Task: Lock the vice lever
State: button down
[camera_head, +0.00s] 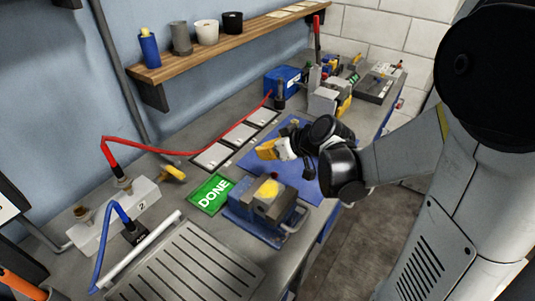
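The vice (262,205) is blue and grey and stands on the bench at the front edge of the blue mat. A yellow round patch or piece (268,188) shows on top of it. A grey handle-like part (294,222) is at its right side; I cannot tell whether this is the lever or how it is set. My gripper (280,149) is above the blue mat, behind the vice and apart from it. A yellow piece (267,150) shows at its tip; I cannot tell whether it is held or part of the gripper. The finger gap is too small to see.
A green DONE sign (212,194) lies left of the vice. A slotted grey plate (188,262) is in front. A numbered block (115,215) with red and blue hoses stands at left. A blue box (283,80) and machinery stand at the back. Blue mat (311,186) is partly bare.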

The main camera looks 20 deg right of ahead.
jog(key=s+d+r+p, duration=0.2)
jog(key=s+d+r, duration=0.1)
jog(key=s, duration=0.4)
jog(key=shift+s+d, duration=0.3)
jog(key=shift+d, duration=0.2)
